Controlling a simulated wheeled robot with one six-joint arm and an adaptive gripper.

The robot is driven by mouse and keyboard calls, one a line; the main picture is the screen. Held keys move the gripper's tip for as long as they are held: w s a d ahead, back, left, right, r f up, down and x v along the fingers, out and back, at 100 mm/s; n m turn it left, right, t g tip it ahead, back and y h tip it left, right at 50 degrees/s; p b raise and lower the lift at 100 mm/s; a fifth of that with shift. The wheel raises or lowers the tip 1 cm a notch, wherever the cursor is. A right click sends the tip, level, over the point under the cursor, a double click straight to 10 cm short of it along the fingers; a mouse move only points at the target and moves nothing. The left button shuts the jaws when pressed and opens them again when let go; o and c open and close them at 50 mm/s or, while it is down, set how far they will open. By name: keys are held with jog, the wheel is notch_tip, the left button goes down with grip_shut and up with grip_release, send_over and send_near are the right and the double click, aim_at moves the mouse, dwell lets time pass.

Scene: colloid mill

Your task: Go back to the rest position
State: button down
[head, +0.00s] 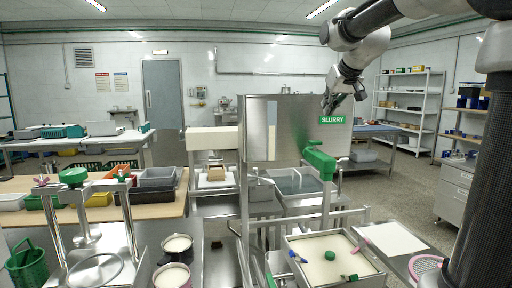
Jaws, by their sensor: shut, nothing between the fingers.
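My gripper (328,104) is at the end of my arm in the upper right of the head view. It hangs in the air in front of the steel cabinet, beside the green SLURRY sign (332,120). The fingers are small and dark in this view; they look closed with nothing held. My arm reaches in from the upper right corner and is bent downward at the wrist.
Below stands a steel cabinet (270,130) with a green handle (319,160). A tray of pale liquid (325,262) sits at the front. Two pots stand left of it. A bench (20,187) with bins is at left; shelves (408,92) are at right.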

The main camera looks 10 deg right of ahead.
jog(key=s+f+g, duration=0.1)
jog(key=s+f, duration=0.5)
jog(key=s, duration=0.4)
jog(key=s+a+f+g, duration=0.1)
jog(key=s+f+g, duration=0.1)
jog(key=s+f, duration=0.5)
jog(key=s+a+f+g, duration=0.1)
jog(key=s+f, duration=0.5)
jog(key=s, duration=0.9)
jog(key=shift+f+g, duration=0.25)
jog(key=shift+g, duration=0.25)
